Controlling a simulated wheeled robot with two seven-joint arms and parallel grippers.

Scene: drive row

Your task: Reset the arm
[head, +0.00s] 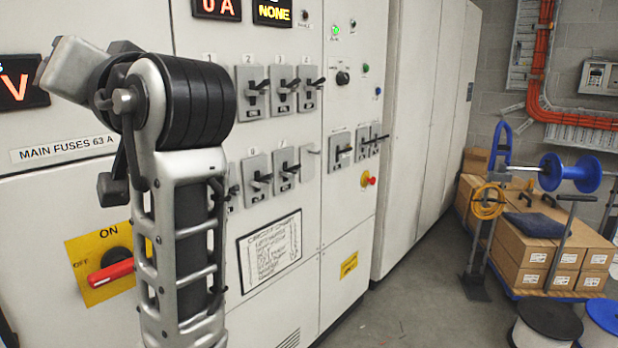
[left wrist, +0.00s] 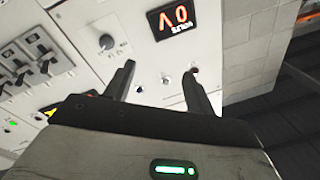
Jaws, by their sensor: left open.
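My left arm (head: 185,200) fills the left foreground of the head view. It rises from the bottom edge to a black ribbed joint and bends toward the upper left in front of the switch cabinet. Its fingers cannot be made out in the head view. In the left wrist view my left gripper (left wrist: 159,69) is open, with its two dark fingers apart and nothing between them. The pale cabinet panel (left wrist: 148,62) shows beyond the fingertips. My right gripper is not in view.
The cabinet front (head: 345,105) carries several switches and a red rotary handle (head: 110,273), partly behind my arm. A cart of cardboard boxes (head: 545,262) and cable reels (head: 548,322) stand at the right. Grey floor (head: 400,315) is clear between cabinet and cart.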

